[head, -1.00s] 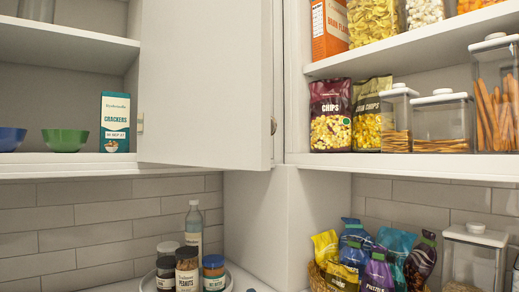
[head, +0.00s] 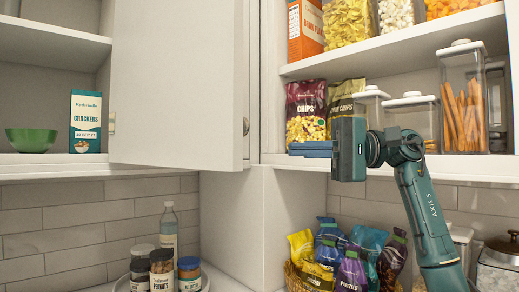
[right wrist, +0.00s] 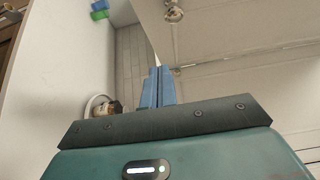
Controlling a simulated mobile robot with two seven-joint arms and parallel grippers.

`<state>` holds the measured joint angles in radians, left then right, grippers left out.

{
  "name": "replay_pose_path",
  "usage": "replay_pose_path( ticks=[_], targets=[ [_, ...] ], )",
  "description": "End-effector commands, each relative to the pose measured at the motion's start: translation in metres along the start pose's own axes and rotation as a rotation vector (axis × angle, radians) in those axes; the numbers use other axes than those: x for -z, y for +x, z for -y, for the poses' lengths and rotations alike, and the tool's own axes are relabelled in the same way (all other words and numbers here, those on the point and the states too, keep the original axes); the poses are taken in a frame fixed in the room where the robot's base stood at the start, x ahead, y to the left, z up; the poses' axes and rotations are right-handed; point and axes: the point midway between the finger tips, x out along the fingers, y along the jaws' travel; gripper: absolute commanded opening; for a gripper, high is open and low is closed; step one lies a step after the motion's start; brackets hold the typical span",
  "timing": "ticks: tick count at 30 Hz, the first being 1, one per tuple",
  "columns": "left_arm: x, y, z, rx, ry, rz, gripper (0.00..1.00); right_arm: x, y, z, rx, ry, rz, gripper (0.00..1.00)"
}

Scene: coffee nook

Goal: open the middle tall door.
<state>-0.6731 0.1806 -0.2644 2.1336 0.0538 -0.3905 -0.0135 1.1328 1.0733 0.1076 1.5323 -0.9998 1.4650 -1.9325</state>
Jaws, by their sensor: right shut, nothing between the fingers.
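The white tall door (head: 178,80) stands at the centre left of the head view, with a small round metal knob (head: 246,126) by its right edge. The door's edge shows there, but I cannot tell for sure how far ajar it is. My right gripper (head: 292,149) is shut and empty. Its blue fingers point left, to the right of the knob and a little lower, apart from it. In the right wrist view, the closed fingers (right wrist: 158,88) point up the picture and the knob (right wrist: 173,14) is beyond their tips. My left gripper is not in view.
Right of the door are open shelves with a chips bag (head: 306,112), more bags and clear containers (head: 463,95), close behind my right gripper. Below stand a basket of snack bags (head: 327,262) and several jars (head: 162,268). A green bowl (head: 30,140) and crackers box (head: 85,121) stand left.

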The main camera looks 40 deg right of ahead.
Motion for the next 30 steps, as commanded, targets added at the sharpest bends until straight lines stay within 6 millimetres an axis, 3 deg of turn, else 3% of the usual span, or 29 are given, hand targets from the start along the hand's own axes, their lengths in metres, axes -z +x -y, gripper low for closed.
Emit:
replay_pose_path(
  ticks=[15, 21, 30],
  targets=[
    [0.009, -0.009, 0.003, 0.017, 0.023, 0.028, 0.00, -0.003, 0.101, 0.002, 0.001, 0.004, 0.008, 0.00],
    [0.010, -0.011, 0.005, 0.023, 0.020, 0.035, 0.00, -0.023, 0.118, 0.001, 0.001, 0.004, 0.005, 0.00],
    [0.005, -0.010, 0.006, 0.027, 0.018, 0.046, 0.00, -0.029, 0.124, 0.000, 0.002, 0.006, 0.005, 0.00]
  ],
)
